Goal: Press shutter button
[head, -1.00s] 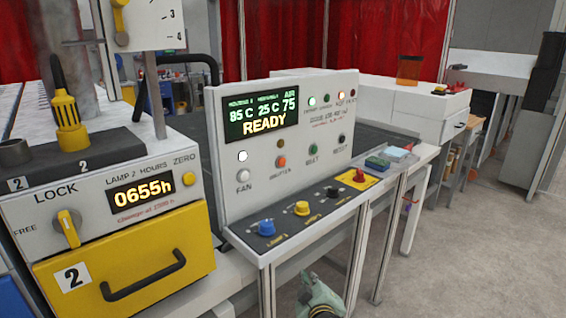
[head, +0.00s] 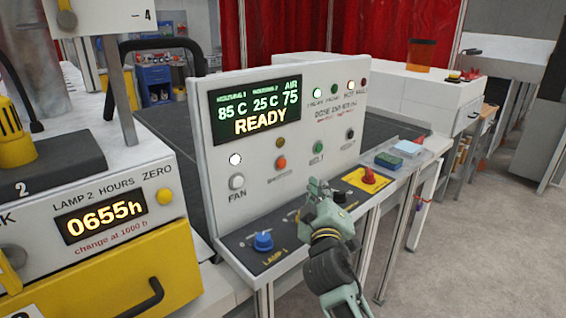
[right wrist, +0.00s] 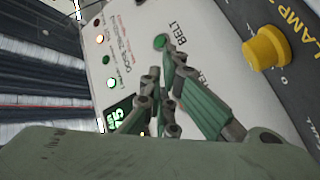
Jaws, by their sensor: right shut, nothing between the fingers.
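The orange shutter button (head: 280,162) is on the upright face of the white control panel (head: 225,160), between the white fan button (head: 237,182) and the green belt button (head: 319,147). My right gripper (head: 318,184) is shut and empty in front of the panel, below and right of the orange button in the head view. In the right wrist view its fingers (right wrist: 162,68) point toward the panel near the green belt button (right wrist: 160,41). I do not see the orange button there; the fingers cover part of the panel. My left gripper is not in view.
The panel's lower shelf carries a blue knob (head: 263,241), a yellow knob (right wrist: 268,48) hidden by my arm in the head view, and a red knob (head: 369,175) on a yellow plate. The display (head: 256,112) reads READY. A yellow-fronted lamp unit (head: 110,270) stands left.

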